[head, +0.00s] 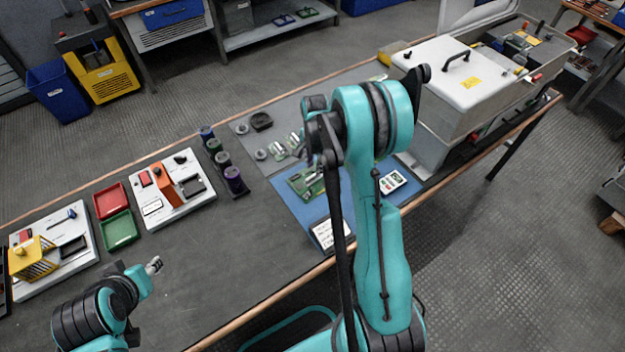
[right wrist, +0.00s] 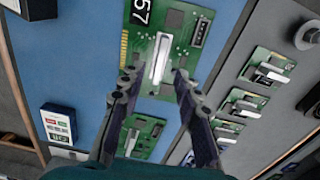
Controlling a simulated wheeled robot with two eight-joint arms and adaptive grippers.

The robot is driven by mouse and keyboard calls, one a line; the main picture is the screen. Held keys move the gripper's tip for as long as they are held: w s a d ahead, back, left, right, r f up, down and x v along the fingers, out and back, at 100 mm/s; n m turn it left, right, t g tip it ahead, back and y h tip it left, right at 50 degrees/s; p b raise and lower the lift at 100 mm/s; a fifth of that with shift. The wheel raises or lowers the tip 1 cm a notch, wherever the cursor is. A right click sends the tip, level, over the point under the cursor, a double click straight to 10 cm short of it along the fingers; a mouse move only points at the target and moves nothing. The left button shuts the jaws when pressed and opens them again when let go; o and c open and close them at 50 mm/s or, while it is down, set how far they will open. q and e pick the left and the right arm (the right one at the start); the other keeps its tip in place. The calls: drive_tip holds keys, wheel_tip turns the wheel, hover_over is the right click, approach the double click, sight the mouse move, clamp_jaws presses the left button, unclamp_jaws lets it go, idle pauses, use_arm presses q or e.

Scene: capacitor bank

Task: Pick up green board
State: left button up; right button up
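A green board (right wrist: 172,38) with a pale handle and a black "57" label lies on a blue mat (right wrist: 85,70) in the right wrist view. My right gripper (right wrist: 156,76) is open above it, its two fingers apart on either side of the handle's lower end; I see no contact. A second green board (right wrist: 140,136) shows lower down, partly behind the fingers. In the head view, green boards (head: 303,183) on the mat are partly hidden by my right arm. My left gripper (head: 154,266) is over the bench at lower left, too small to tell open from shut.
More green boards (right wrist: 262,78) lie on a grey surface beside the mat. A small white device (head: 393,180) and a white card (head: 330,232) lie on the mat. Dark cylinders (head: 233,180) stand left of it. A white-lidded metal case (head: 455,72) stands at right.

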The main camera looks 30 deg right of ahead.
sight(314, 175)
wheel_tip(314, 175, down, 4)
drive_tip(key=shift+a+r+b, duration=0.1)
drive_tip(key=shift+a+b, duration=0.05)
drive_tip(key=shift+b, duration=0.5)
drive_tip(key=shift+r, duration=0.1)
clamp_jaws()
drive_tip(key=shift+r, duration=0.1)
